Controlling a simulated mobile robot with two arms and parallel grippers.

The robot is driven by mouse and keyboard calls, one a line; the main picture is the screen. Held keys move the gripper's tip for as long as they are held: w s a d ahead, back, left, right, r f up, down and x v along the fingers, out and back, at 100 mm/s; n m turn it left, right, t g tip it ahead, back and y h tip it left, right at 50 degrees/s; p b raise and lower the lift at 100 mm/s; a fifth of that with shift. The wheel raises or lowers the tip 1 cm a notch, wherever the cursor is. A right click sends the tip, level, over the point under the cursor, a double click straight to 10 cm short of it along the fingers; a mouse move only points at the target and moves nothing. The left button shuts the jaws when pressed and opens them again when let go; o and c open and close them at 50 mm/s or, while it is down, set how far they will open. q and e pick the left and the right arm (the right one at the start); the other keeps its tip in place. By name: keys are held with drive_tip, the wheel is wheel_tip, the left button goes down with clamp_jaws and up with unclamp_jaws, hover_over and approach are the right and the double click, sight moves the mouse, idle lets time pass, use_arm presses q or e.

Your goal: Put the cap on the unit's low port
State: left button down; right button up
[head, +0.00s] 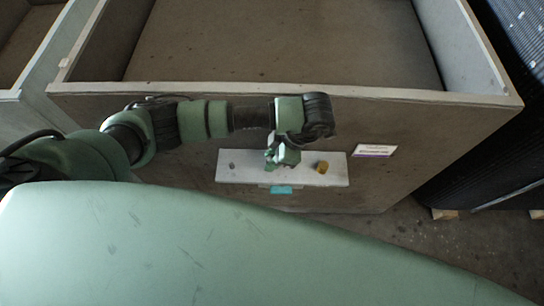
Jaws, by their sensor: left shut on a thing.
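My left gripper (284,158) reaches in from the left and points down at a pale strip (248,172) on the front of the grey unit (190,125). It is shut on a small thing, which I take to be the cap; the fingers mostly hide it. A yellow-brown round fitting (321,167) is on the strip, right of the gripper and apart from it. A small dark grey spot or fitting (232,166) is near the strip's left end. I cannot tell which one is the low port, or whether the gripper touches the strip. My right gripper is out of view.
A teal tag (281,189) is just below the strip. A white label (374,151) is right of it. The unit's top rim (400,94) runs behind my arm. A dark ribbed object (510,140) stands at the right. Bare floor (470,245) shows at the lower right.

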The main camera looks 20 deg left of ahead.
use_arm(q)
drive_tip(key=shift+f+b, duration=1.2)
drive_tip(key=shift+f, duration=0.15)
drive_tip(key=c, duration=1.1)
unclamp_jaws()
drive_tip(key=shift+o, duration=0.2)
drive_tip(key=v, duration=0.7)
drive_tip(key=shift+r, duration=0.4)
drive_tip(key=shift+d+f, duration=0.1)
